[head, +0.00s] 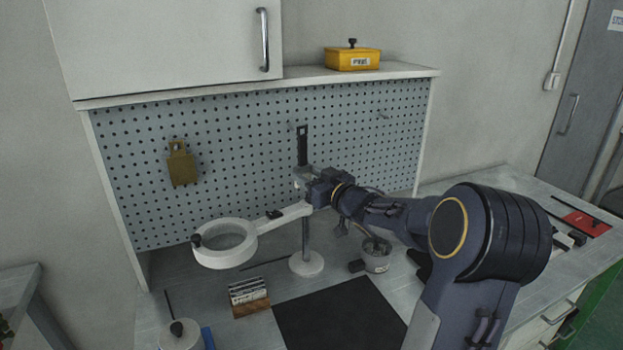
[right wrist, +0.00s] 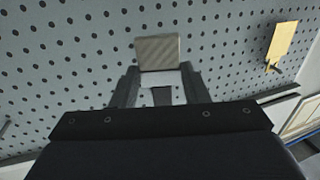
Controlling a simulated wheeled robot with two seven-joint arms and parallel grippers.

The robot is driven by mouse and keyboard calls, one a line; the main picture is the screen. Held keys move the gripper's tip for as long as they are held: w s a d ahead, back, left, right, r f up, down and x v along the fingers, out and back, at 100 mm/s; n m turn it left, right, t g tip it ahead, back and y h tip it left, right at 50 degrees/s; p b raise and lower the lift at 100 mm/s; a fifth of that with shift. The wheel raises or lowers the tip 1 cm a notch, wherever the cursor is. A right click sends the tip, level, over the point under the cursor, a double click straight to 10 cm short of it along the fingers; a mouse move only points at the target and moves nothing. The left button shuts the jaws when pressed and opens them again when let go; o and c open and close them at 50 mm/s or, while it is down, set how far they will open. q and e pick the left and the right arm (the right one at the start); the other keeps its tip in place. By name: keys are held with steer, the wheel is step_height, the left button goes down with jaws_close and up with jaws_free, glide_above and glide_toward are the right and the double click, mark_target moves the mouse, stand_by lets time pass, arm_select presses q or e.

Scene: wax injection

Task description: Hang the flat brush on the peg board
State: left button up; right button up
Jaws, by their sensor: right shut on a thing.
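My right gripper (head: 308,182) is shut on the flat brush, close in front of the peg board (head: 240,130). The brush's dark handle (head: 302,146) stands upright above the gripper, with a hole near its top. In the right wrist view, the pale striped bristles (right wrist: 158,52) and a light band stick out beyond the fingers (right wrist: 160,92), with the board behind. A small peg (head: 290,126) shows just left of the handle's top. I cannot tell whether the handle touches it. Another bare peg (head: 383,116) is farther right. My left gripper is out of view.
A brass-coloured tool (head: 181,165) hangs on the board's left part. Below the gripper stand a white ring-shaped lamp or magnifier (head: 224,244) on an arm, a grey cup (head: 376,256), and a dark mat (head: 338,315). A yellow box (head: 352,59) sits on the shelf above.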

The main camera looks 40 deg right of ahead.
mark_target(308, 173)
steer(key=shift+w+d+f, duration=0.1)
steer(key=shift+w+d, duration=0.2)
steer(key=shift+w, duration=0.55)
steer(key=shift+w+d+f, duration=0.1)
steer(key=shift+w+d, duration=0.15)
steer(key=shift+w, duration=0.6)
steer(key=shift+w+d+r, duration=0.1)
steer(key=shift+w, duration=0.3)
steer(key=c, duration=0.4)
steer(key=shift+w+d, duration=0.15)
steer(key=shift+w, duration=0.3)
jaws_close()
steer(key=shift+w+d+f, duration=0.2)
steer(key=shift+w+f, duration=0.25)
steer(key=shift+w, duration=0.25)
steer(key=shift+f+p, duration=0.1)
steer(key=shift+p, duration=0.2)
steer(key=shift+w+f, duration=0.1)
steer(key=shift+f, duration=0.1)
steer(key=o, duration=1.4)
jaws_free()
steer(key=shift+d, duration=0.1)
steer(key=shift+c, duration=0.2)
steer(key=shift+o, duration=0.4)
